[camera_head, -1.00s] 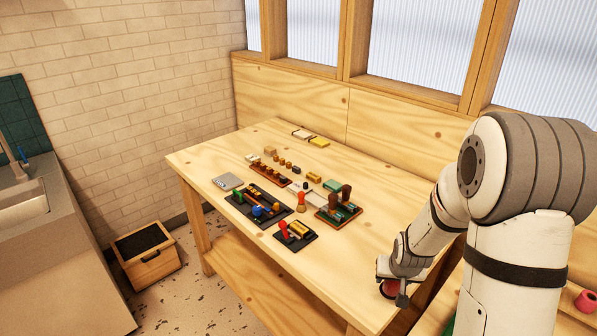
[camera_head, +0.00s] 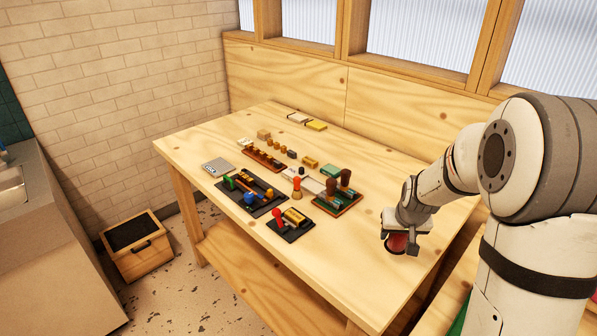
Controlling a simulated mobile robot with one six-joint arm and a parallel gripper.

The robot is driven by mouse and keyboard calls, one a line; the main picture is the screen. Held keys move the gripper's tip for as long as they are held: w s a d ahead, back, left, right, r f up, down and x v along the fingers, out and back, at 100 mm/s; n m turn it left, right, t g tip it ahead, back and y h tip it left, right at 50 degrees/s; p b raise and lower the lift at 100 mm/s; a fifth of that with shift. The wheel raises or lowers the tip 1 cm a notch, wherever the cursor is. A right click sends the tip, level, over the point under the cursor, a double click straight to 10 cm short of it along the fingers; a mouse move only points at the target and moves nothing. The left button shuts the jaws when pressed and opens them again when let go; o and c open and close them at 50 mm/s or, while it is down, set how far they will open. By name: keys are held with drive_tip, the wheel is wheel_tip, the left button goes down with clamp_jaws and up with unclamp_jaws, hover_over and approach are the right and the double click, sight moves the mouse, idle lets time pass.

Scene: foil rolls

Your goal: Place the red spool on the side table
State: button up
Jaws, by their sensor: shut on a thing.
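My gripper (camera_head: 402,240) is shut on the red spool (camera_head: 398,243), at the right part of the wooden table (camera_head: 330,262). The fingers cover part of the spool, and only its red front shows between them. The spool is at or just above the tabletop; I cannot tell whether it touches. No label shows which table is the side table; this wooden table with tools on it is the one under my gripper.
Left of my gripper are a board with dark-handled tools (camera_head: 337,198), a small black tray with a red-handled stamp (camera_head: 290,225) and a larger black tray (camera_head: 250,192). The tabletop in front of these is bare. A wooden box (camera_head: 137,246) stands on the floor.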

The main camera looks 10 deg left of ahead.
sight(393, 241)
drive_tip(key=shift+n, duration=0.5)
drive_tip(key=w+r+b, duration=0.1)
drive_tip(key=r+b, duration=0.1)
drive_tip(key=w+r+b, duration=0.1)
drive_tip(key=r+b, duration=0.1)
drive_tip(key=shift+w+a, duration=0.1)
drive_tip(key=shift+w, duration=0.05)
drive_tip(key=shift+r, duration=0.25)
drive_tip(key=shift+f, duration=5.1)
drive_tip(key=o, duration=1)
drive_tip(key=shift+r, duration=0.1)
drive_tip(key=shift+y, duration=0.3)
drive_tip(key=v, duration=1.1)
drive_tip(key=shift+r, duration=0.35)
drive_tip(key=shift+m+g+h, duration=0.4)
drive_tip(key=shift+m+g, duration=0.4)
drive_tip(key=shift+g, duration=0.1)
drive_tip(key=s, duration=2.4)
drive_tip(key=shift+s+a+f, duration=0.2)
drive_tip(key=shift+s+a, duration=0.15)
drive_tip(key=shift+a, duration=0.05)
